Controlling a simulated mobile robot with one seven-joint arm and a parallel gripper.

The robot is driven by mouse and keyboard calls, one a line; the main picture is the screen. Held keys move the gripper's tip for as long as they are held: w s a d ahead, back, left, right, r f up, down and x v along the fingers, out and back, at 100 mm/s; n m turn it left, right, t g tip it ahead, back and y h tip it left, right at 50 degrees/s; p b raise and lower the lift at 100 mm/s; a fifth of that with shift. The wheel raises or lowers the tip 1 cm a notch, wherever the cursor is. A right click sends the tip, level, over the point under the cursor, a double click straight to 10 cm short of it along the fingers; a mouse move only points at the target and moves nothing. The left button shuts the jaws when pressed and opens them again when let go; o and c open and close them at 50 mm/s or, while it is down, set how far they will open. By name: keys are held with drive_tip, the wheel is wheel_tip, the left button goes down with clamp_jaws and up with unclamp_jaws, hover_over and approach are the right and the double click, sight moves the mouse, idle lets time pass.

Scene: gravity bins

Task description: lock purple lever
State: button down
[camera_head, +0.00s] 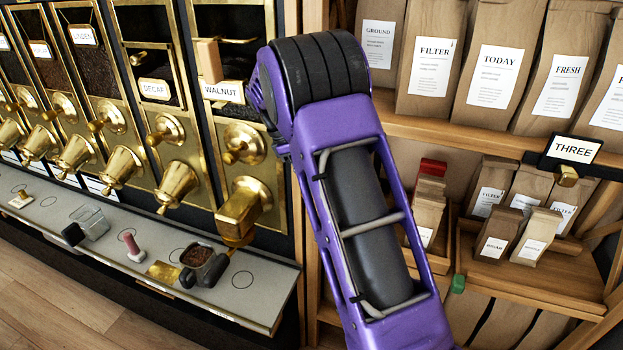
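I see no lever that I can tell is purple. The large purple and black link in the middle is my own arm, and it covers part of the bins and the shelf edge. My gripper is not visible. The WALNUT bin has a brass knob (243,143) and a square brass spout (240,210) below it. A light wooden block (209,60) sits at the top of this bin, left of my arm.
More brass bins stand to the left, including DECAF (155,90). A grey counter ledge (110,236) below holds a clear container (91,222), a pink-handled stamp (130,245) and a dark cup of beans (200,262). Wooden shelves with paper bags (497,70) and a THREE sign (573,149) stand right.

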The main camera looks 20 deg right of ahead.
drive_tip(key=shift+a, duration=0.1)
idle(0.3)
drive_tip(key=c, duration=0.6)
unclamp_jaws()
